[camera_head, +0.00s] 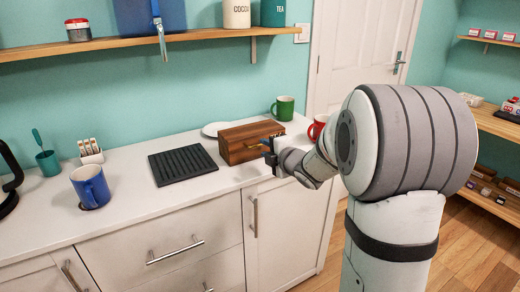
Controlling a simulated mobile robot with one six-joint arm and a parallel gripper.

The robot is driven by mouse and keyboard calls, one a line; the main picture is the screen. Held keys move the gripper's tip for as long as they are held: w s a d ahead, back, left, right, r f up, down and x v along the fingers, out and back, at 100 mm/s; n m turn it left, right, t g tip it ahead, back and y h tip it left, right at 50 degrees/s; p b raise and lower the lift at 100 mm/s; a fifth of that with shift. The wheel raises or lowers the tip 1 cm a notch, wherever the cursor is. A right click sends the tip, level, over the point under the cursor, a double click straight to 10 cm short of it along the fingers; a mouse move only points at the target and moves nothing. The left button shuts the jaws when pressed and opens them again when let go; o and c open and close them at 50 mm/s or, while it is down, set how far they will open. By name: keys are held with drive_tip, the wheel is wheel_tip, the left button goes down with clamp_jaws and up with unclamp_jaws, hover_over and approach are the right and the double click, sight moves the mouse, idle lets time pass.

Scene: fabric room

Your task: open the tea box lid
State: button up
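The tea box (238,152) is a brown wooden box on the white counter, right of the middle of the head view. Its lid (250,130) looks down on the box. My gripper (267,150) is at the front right side of the box, close to its front face. The gripper and wrist cover part of that face, including some of its lettering. The fingers are too small to tell whether they are open or shut, or whether they touch the box.
A black slatted tray (183,165) lies left of the box. A white plate (216,129) and a green mug (284,108) are behind it. A red mug (317,127) stands to the right, partly behind my arm. A blue mug (91,187) stands far left.

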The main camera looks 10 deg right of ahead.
sight(254, 137)
drive_tip(key=shift+x, duration=1.55)
drive_tip(key=shift+c, duration=0.3)
clamp_jaws()
